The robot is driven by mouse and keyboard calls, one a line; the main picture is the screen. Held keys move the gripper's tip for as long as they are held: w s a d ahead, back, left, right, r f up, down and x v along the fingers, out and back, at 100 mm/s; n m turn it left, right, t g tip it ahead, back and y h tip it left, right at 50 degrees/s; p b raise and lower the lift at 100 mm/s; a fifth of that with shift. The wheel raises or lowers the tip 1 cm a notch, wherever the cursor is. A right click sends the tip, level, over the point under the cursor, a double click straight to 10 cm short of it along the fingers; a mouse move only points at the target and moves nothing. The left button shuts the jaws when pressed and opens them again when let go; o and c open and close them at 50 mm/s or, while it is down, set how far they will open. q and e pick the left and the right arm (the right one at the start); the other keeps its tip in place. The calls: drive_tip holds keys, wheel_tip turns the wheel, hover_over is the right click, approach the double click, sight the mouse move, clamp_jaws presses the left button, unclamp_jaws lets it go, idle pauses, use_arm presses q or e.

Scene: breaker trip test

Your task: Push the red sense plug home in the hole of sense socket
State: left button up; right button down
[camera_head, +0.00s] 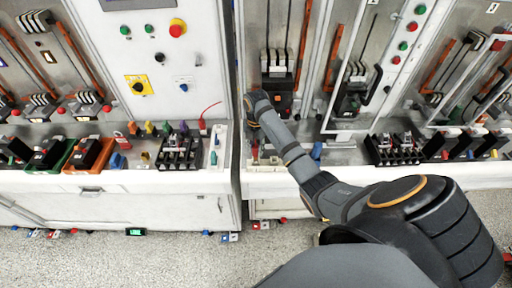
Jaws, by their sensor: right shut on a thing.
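My right arm reaches in from the lower right, and its right gripper (254,127) is at the left end of the middle cabinet's ledge, pointing down. It is shut on a small red piece (254,150), which looks like the red sense plug. Most of the piece is hidden or too small to make out. The sense socket cannot be told apart in this view, so I cannot tell how far the plug is in. My left gripper is not in view.
A black terminal block (394,149) stands right on the ledge, and a blue piece (316,151) is nearer. A black breaker (278,92) is on the panel behind. The left cabinet's ledge holds another terminal block (181,152) and a red piece with a wire (203,125).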

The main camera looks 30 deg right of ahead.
drive_tip(key=shift+f, duration=0.5)
drive_tip(key=c, duration=1)
unclamp_jaws()
wheel_tip(320, 180, up, 8)
drive_tip(key=shift+f, duration=0.2)
